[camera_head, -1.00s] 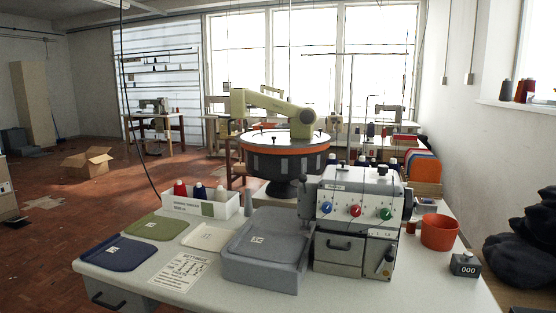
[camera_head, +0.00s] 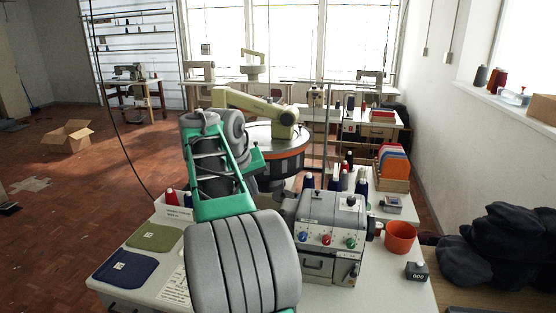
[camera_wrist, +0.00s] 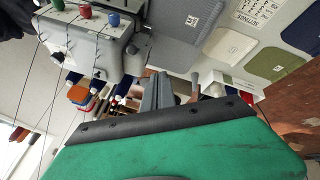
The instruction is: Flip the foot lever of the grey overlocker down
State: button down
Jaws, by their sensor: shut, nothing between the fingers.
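The grey overlocker (camera_head: 330,222) stands on the white table, with blue, red and green dials on its front. It also shows at the upper left of the wrist view (camera_wrist: 100,45), turned over by the camera's tilt. I cannot make out its foot lever clearly in either view. In the wrist view my gripper (camera_wrist: 160,80) is shut and empty, beside the overlocker and apart from its dial face. In the head view my arm stands left of the overlocker and hides the gripper.
Green (camera_head: 155,236) and blue (camera_head: 124,267) cloth pieces lie at the left. An orange-red pot (camera_head: 400,238) and a dark counter (camera_head: 416,271) stand at the right. Thread cones (camera_head: 345,178) stand behind.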

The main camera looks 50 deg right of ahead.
jog(key=s+d+r+m, duration=0.1)
jog(key=d+r, duration=0.3)
jog(key=shift+s+p, duration=0.3)
jog(key=shift+s, duration=0.05)
jog(key=shift+g, duration=0.3)
jog(key=s+d+f+b, duration=0.1)
jog(key=d+f, duration=0.2)
jog(key=f, duration=0.7)
jog(key=shift+s+f, duration=0.35)
jog(key=shift+f, duration=0.05)
jog(key=shift+d+f+b, duration=0.1)
jog(key=shift+f+b, duration=0.05)
jog(key=shift+b, duration=0.35)
